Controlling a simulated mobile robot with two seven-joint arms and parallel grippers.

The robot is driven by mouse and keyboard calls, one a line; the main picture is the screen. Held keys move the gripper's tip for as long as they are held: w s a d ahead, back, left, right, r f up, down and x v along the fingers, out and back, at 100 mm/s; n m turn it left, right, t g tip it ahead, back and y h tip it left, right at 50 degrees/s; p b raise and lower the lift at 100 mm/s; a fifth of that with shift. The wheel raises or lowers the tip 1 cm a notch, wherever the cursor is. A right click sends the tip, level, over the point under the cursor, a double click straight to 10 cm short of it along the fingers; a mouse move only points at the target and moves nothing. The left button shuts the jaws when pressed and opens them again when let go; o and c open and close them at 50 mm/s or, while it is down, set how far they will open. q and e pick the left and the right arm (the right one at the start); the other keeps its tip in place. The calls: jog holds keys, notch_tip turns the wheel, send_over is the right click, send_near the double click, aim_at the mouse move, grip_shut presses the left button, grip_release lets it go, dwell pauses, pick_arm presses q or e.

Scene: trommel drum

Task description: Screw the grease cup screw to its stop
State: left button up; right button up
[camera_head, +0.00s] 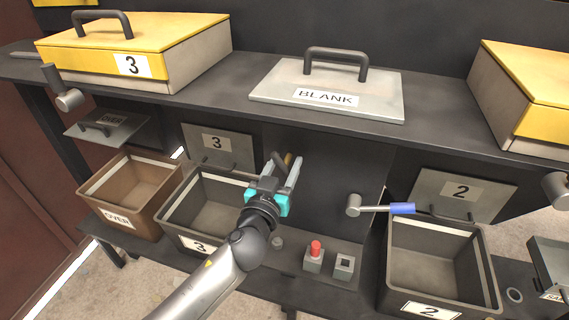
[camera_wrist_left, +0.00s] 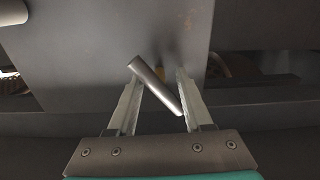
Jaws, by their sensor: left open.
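The grease cup screw shows in the left wrist view as a grey cross-bar (camera_wrist_left: 156,86), tilted from upper left to lower right, with a small brass-coloured part behind it. In the head view its bar (camera_head: 279,162) is small and partly hidden by my gripper at the dark panel between bins 3 and 2. My left gripper (camera_head: 286,170) is open, its fingers on either side of the bar; it also shows in the left wrist view (camera_wrist_left: 158,92). I cannot tell whether either finger touches the bar. My right gripper is not in view.
A blue-gripped lever (camera_head: 401,208) sticks out to the right of my gripper. Bin 3 (camera_head: 168,213) and bin 2 (camera_head: 391,284) flank the panel. Below stand a red button (camera_head: 315,248) and a small square socket block (camera_head: 344,263). A shelf with a BLANK plate (camera_head: 380,106) overhangs.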

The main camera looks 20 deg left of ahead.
pick_arm(q)
jog(key=shift+c, duration=0.4)
grip_shut()
jog(key=shift+m, duration=0.3)
